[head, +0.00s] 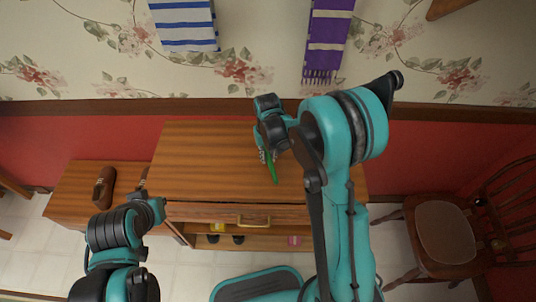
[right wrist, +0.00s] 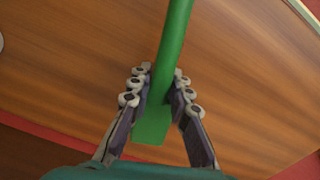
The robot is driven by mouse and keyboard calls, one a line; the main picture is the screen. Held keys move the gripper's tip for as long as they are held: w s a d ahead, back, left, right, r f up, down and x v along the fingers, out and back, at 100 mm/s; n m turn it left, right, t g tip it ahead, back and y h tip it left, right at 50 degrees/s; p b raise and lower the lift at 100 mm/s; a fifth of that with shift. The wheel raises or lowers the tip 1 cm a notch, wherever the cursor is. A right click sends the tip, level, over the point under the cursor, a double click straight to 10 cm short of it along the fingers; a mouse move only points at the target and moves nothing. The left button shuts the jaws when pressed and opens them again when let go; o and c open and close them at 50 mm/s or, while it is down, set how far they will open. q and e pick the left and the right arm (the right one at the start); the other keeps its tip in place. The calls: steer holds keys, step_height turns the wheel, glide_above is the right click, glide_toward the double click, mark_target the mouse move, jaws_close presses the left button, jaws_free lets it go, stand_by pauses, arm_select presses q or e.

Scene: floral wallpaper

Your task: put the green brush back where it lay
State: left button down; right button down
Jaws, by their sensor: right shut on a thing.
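The green brush (head: 272,172) is over the wooden cabinet top (head: 205,160) in the head view. My right gripper (head: 264,157) is shut on it. In the right wrist view the brush (right wrist: 172,55) runs between the two fingers (right wrist: 158,92), with a wide flat green end between them and a narrower part leading up out of the picture. Wood lies behind it; I cannot tell whether the brush touches the top. My left gripper (head: 145,182) is near the cabinet's left edge, small and dark, and its finger opening is unclear.
A lower wooden surface (head: 70,190) at the left bears a brown object (head: 104,187). The cabinet has a drawer with a brass handle (head: 254,221) and small items on a shelf below. A chair (head: 445,232) stands at right. Most of the cabinet top is clear.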

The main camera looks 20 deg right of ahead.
steer(key=shift+f+b, duration=0.45)
steer(key=shift+f, duration=0.25)
stand_by(0.3)
steer(key=c, duration=1.3)
jaws_free()
steer(key=shift+r, duration=0.1)
step_height(320, 180, up, 12)
steer(key=shift+f, duration=0.1)
